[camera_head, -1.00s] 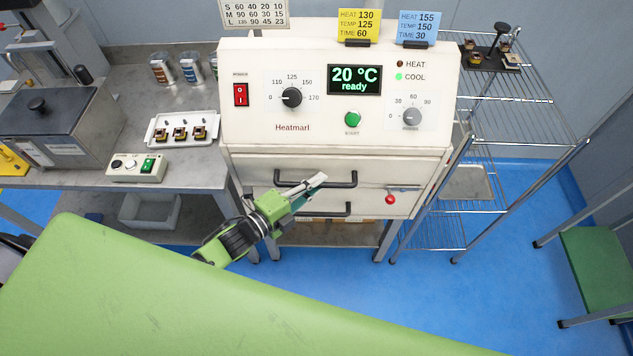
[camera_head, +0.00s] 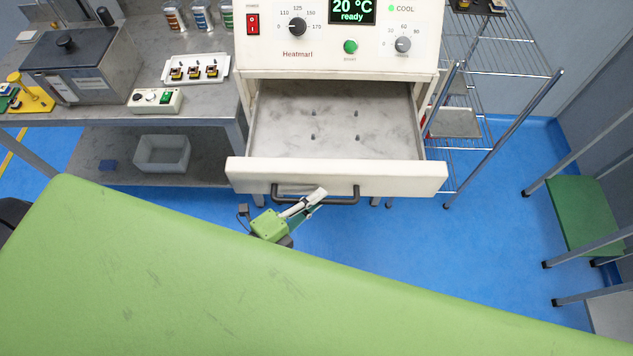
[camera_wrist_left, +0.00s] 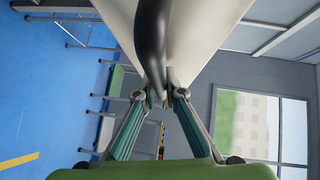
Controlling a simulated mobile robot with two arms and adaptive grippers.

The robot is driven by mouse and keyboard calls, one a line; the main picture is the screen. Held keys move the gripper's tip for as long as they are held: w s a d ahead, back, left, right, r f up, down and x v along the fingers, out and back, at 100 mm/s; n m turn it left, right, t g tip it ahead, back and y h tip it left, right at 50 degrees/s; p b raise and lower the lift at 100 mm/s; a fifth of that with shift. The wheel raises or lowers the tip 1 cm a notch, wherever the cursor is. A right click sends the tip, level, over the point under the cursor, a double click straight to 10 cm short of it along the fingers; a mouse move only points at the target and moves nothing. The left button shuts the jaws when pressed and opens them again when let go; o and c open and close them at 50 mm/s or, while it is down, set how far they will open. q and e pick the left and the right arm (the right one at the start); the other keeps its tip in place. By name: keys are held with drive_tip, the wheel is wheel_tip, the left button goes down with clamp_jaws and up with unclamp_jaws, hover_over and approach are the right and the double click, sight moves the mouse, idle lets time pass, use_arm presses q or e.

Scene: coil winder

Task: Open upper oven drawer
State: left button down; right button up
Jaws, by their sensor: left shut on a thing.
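The white oven (camera_head: 335,52) stands at the back centre. Its upper drawer (camera_head: 335,173) is pulled well out, and the bare grey inside shows small holes in its floor. The black bar handle (camera_head: 345,199) is on the drawer front. My left gripper (camera_head: 313,197) is at the left part of this handle and shut on it. In the left wrist view the dark handle (camera_wrist_left: 152,45) runs down to the fingertips (camera_wrist_left: 165,96). The lower drawer is hidden under the upper one. My right gripper is not in view.
A large green surface (camera_head: 200,270) fills the foreground, close to the gripper. A workbench (camera_head: 205,105) with a tray of small parts (camera_head: 195,70) stands left. A wire rack (camera_head: 490,90) and a green stool (camera_head: 580,205) are right. Blue floor between is free.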

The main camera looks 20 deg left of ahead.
use_arm(q)
drive_tip(key=shift+s+d, duration=0.15)
drive_tip(key=shift+s, duration=0.5)
drive_tip(key=shift+s+d, duration=0.15)
drive_tip(key=shift+s, duration=0.45)
drive_tip(key=c, duration=2.1)
unclamp_jaws()
drive_tip(key=v, duration=1.2)
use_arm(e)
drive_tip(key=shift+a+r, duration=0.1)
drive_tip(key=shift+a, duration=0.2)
use_arm(q)
drive_tip(key=shift+w, duration=0.1)
